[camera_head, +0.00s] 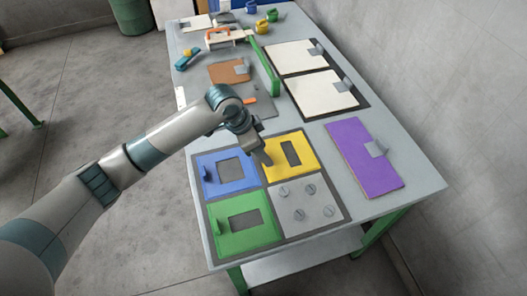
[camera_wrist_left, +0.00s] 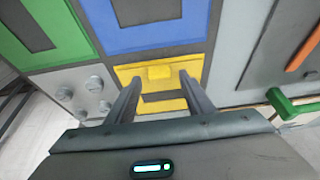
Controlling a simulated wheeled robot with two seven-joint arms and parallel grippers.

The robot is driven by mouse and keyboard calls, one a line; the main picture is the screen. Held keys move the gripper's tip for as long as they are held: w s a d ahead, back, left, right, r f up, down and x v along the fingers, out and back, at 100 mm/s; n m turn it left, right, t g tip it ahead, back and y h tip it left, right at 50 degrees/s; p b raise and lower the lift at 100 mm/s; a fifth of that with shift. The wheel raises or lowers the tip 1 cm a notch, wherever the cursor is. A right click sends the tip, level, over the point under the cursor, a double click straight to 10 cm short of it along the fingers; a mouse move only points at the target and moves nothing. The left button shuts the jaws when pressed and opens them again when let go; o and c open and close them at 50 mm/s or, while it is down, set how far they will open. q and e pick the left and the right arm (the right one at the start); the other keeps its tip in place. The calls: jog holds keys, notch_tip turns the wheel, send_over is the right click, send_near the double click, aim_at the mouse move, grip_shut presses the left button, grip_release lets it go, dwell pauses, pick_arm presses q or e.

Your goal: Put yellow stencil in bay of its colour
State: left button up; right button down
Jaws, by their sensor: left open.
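The yellow stencil (camera_head: 303,165) is a flat plate with a dark rectangular slot. It lies in the upper right bay of the dark four-bay frame (camera_head: 267,209). In the left wrist view the yellow stencil (camera_wrist_left: 128,74) shows a small raised yellow tab near its far edge. My left gripper (camera_head: 263,157) is over the stencil's left part in the head view and hides some of it. In the left wrist view my left gripper (camera_wrist_left: 160,79) is open, its fingers on either side of the tab, holding nothing. My right gripper is not in view.
The blue stencil (camera_head: 210,178) and green stencil (camera_head: 222,240) lie in neighbouring bays. The grey bay (camera_head: 305,222) carries several round knobs. A purple board (camera_head: 355,150), two white panels (camera_head: 293,57), a brown board (camera_head: 225,73) and a green bar (camera_head: 268,75) occupy the table.

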pick_arm(q)
jog(key=b+v, duration=0.2)
jog(key=v, duration=0.9)
jog(key=shift+r, duration=0.15)
dwell(1.2)
